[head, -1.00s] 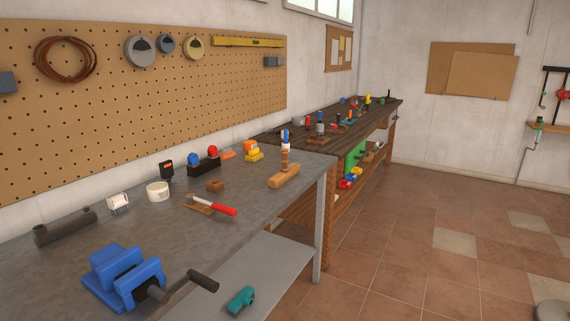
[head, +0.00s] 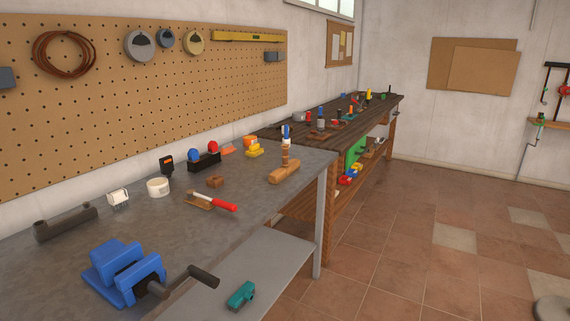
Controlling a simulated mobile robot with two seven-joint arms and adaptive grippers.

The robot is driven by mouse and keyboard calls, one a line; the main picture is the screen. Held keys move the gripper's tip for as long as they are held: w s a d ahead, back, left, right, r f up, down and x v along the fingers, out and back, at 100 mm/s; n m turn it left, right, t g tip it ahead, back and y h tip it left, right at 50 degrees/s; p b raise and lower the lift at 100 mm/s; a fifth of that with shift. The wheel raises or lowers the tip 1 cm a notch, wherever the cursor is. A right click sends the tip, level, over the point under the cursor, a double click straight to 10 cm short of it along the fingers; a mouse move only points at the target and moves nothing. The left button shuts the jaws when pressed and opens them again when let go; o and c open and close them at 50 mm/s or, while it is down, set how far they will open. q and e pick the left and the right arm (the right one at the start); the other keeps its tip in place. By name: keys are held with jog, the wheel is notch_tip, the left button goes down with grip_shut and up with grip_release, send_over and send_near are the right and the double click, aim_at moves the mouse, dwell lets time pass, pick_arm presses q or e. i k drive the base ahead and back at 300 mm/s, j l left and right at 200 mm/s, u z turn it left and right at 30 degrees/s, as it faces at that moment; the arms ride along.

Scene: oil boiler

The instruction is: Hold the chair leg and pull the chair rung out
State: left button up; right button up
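A light wooden piece that looks like the chair leg (head: 283,174) lies on the grey bench, near its far right corner. A darker turned wooden piece, apparently the chair rung (head: 285,153), stands upright out of it. A small white and blue part shows at the upright piece's top; I cannot tell what it is. The joint between the two pieces is too small to make out. Neither of my grippers is in view.
The grey bench (head: 100,237) carries a blue vise (head: 122,272) at the front, a red-handled tool (head: 220,204), a white tape roll (head: 158,187) and a small brown block (head: 215,181). A dark wooden workbench (head: 345,118) stands behind. The tiled floor at right is mostly clear.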

aim_at(285, 147)
jog(key=i+l+u, duration=0.2)
jog(key=i+l, duration=0.2)
jog(key=i+l+u, duration=0.2)
jog(key=i+l, duration=0.2)
jog(key=l, duration=0.25)
